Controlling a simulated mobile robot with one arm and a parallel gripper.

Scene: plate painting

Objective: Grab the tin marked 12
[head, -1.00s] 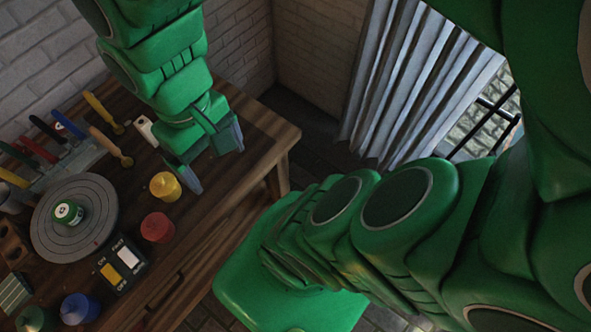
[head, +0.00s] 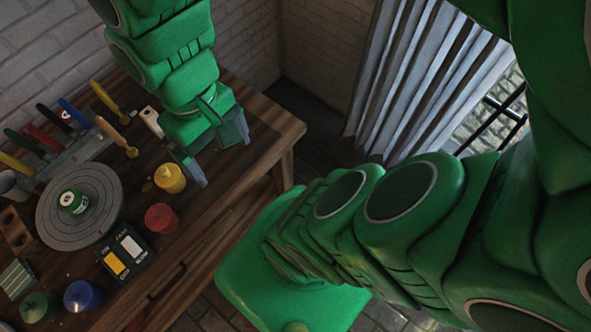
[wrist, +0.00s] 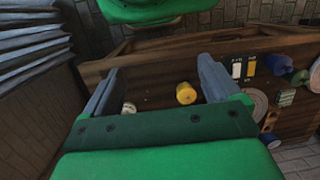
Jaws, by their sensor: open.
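A small green tin (head: 73,202) with a pale marked top sits on the round grey turntable (head: 50,232). Its number is too small to read. My gripper (head: 218,152) is open and empty, above the right part of the wooden table, well to the right of the tin. In the wrist view, the open jaws (wrist: 158,70) show with nothing between them. The turntable shows at the right of the wrist view (wrist: 259,97).
A yellow pot (head: 170,179) and a red pot (head: 161,218) stand between my gripper and the turntable. A switch box (head: 125,253), a blue pot (head: 83,297) and a dark green pot (head: 40,308) are at the front. Several upright tools (head: 52,142) stand behind.

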